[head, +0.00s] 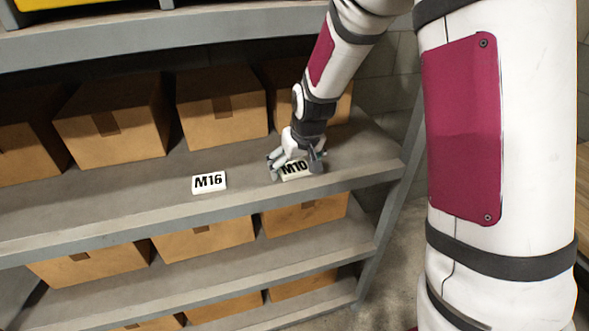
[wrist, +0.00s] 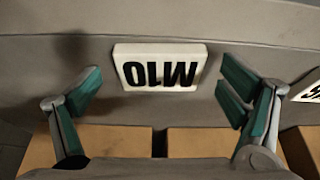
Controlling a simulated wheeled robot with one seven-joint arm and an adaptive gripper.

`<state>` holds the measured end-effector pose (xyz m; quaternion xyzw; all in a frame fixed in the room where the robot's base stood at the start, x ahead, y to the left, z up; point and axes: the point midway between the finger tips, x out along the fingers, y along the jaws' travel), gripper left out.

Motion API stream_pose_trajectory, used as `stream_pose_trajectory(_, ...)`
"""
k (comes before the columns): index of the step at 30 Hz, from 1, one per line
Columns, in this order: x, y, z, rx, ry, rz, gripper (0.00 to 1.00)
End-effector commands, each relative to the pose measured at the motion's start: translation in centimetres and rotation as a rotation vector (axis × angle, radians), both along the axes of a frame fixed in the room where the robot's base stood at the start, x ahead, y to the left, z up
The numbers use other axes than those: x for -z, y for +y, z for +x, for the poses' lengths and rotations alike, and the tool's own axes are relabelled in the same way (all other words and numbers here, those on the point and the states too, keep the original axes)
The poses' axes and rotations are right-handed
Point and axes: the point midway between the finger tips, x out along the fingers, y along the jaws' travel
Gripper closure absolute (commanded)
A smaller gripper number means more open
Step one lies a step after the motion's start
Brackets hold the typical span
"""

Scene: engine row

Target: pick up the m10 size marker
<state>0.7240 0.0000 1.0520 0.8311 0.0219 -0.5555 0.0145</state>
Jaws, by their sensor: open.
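The M10 size marker (head: 295,170) is a small white block with black lettering on the grey shelf near its right end. In the wrist view the marker (wrist: 160,67) lies upside down in the picture, ahead of and between the open fingers. My gripper (head: 297,163) is over the marker in the head view and partly covers it. In the wrist view my gripper (wrist: 163,100) has its two green-padded fingers spread wide, with gaps on both sides of the marker. I see no finger touching it.
A white M16 marker (head: 209,182) stands on the same shelf to the left; its edge shows at the right of the wrist view (wrist: 308,88). Several cardboard boxes (head: 221,104) stand behind. More boxes (head: 204,240) are on the shelf below. The shelf's front edge (head: 130,232) is close to the markers.

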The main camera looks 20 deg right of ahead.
Motion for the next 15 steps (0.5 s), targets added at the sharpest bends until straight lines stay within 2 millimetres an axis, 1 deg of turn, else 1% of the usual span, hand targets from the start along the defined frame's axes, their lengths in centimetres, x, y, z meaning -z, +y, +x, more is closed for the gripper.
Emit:
stream_pose_trajectory(4, -0.02, 0.01, 0.01, 0.000, 0.000, 0.000, 0.10)
stream_pose_trajectory(5, -0.02, 0.00, 0.01, 0.000, 0.000, 0.000, 0.12)
stream_pose_trajectory(6, -0.03, 0.00, 0.01, 0.000, 0.000, 0.000, 0.21)
stream_pose_trajectory(11, -0.03, 0.00, 0.01, 0.000, 0.000, 0.000, 0.58)
stream_pose_trajectory(12, -0.02, 0.00, 0.00, 0.000, 0.000, 0.000, 0.62)
stream_pose_trajectory(15, -0.04, 0.00, 0.01, 0.000, 0.000, 0.000, 0.62)
